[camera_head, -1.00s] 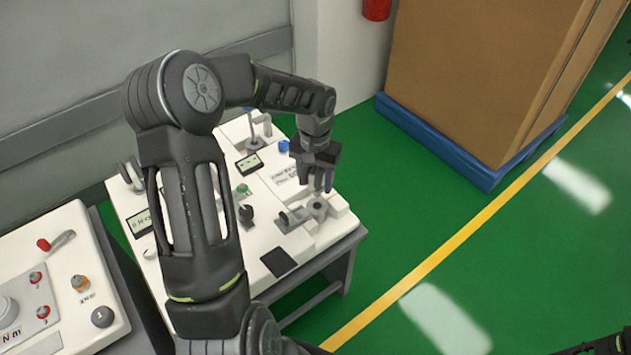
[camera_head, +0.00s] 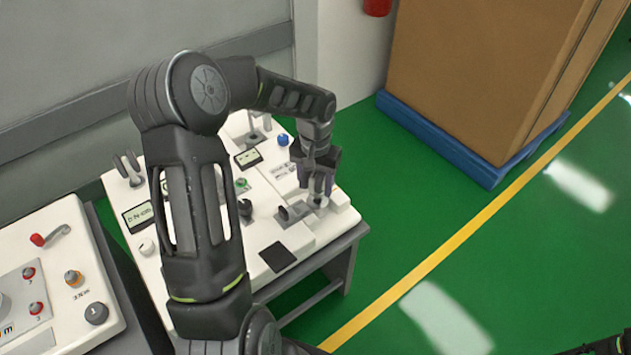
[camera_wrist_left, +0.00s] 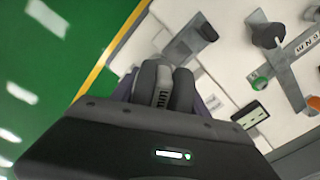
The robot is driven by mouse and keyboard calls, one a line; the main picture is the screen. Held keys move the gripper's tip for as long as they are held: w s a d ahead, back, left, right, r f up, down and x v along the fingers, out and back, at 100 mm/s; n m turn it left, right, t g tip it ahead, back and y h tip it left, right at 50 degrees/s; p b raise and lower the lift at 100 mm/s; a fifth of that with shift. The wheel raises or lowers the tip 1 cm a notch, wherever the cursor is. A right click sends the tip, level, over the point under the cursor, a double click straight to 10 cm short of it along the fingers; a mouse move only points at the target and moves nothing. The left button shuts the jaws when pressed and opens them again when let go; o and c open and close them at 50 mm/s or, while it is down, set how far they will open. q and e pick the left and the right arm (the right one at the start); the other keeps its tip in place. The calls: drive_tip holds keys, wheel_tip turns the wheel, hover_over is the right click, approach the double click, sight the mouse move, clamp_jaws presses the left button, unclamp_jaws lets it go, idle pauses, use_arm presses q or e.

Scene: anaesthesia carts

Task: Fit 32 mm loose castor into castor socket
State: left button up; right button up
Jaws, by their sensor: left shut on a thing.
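My left gripper (camera_head: 320,184) reaches down over the right end of the white bench (camera_head: 345,219). In the left wrist view it is shut on the castor (camera_wrist_left: 162,86), which has two dark rounded wheels and a light grey lettered middle between purple-grey fingers. The castor's lower end is hidden in that view. In the head view a small grey round fitting, apparently the castor socket (camera_head: 318,202), sits directly below the fingertips. I cannot tell whether the castor touches it or stands inside it.
Left of the socket stand a grey bracket (camera_head: 291,213) and a black knob (camera_head: 245,208). A black pad (camera_head: 277,256) lies near the bench's front edge. Another panel (camera_head: 60,275) is at lower left. A large brown carton (camera_head: 480,70) on a blue pallet stands beyond green floor.

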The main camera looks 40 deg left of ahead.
sight(315, 173)
use_arm(q)
drive_tip(key=shift+f+b, duration=1.15)
drive_tip(key=shift+f, duration=0.7)
drive_tip(key=o, duration=1.5)
drive_tip(key=shift+c, duration=0.2)
wheel_tip(315, 173, up, 8)
drive_tip(key=shift+f+p, duration=0.1)
drive_tip(key=shift+p, duration=0.35)
